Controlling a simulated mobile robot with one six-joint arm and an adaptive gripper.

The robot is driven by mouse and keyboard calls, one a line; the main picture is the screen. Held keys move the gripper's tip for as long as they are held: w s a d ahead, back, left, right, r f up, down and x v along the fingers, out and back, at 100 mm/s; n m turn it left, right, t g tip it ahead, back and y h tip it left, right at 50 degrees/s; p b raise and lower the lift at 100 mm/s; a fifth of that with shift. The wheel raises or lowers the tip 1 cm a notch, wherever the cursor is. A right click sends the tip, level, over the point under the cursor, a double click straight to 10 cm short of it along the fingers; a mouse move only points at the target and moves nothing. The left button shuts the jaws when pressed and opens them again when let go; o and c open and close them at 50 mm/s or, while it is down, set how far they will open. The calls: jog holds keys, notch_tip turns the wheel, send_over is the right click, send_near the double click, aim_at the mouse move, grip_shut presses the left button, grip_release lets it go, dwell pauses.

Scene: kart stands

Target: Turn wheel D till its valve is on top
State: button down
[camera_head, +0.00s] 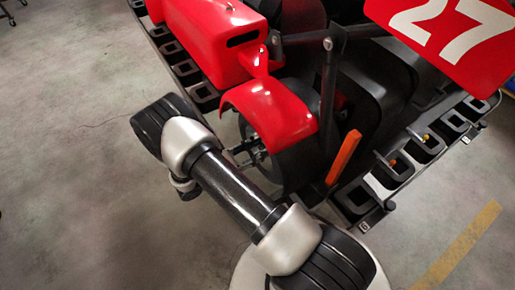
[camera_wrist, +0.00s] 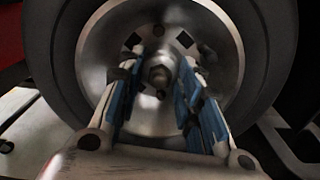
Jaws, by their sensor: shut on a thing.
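A wheel with a black tyre (camera_wrist: 52,45) and a bare metal rim (camera_wrist: 98,38) fills the wrist view. At its middle is a hub with a centre nut and dark square holes around it. My gripper (camera_wrist: 160,72) reaches in face-on, its blue-padded fingers on either side of the hub, shut on the wheel's middle. The exact contact is hard to see. In the head view the wheel (camera_head: 290,166) sits under a red fender, with my gripper (camera_head: 248,152) at its outer side. I cannot make out a valve or a letter; the fingers hide the lower rim.
The red fender (camera_head: 268,108) covers the wheel's top. The kart's red body (camera_head: 210,40) and a number 27 panel (camera_head: 455,35) are above. An orange upright piece (camera_head: 343,158) stands right of the wheel. Black slotted side rails flank the kart.

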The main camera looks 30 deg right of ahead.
jog(key=n, duration=0.5)
jog(key=shift+n, duration=0.3)
jog(key=n, duration=0.4)
jog(key=shift+n, duration=0.3)
jog(key=c, duration=1.4)
grip_release()
jog(key=shift+c, duration=0.2)
jog(key=a, duration=1.2)
jog(key=shift+s, duration=0.15)
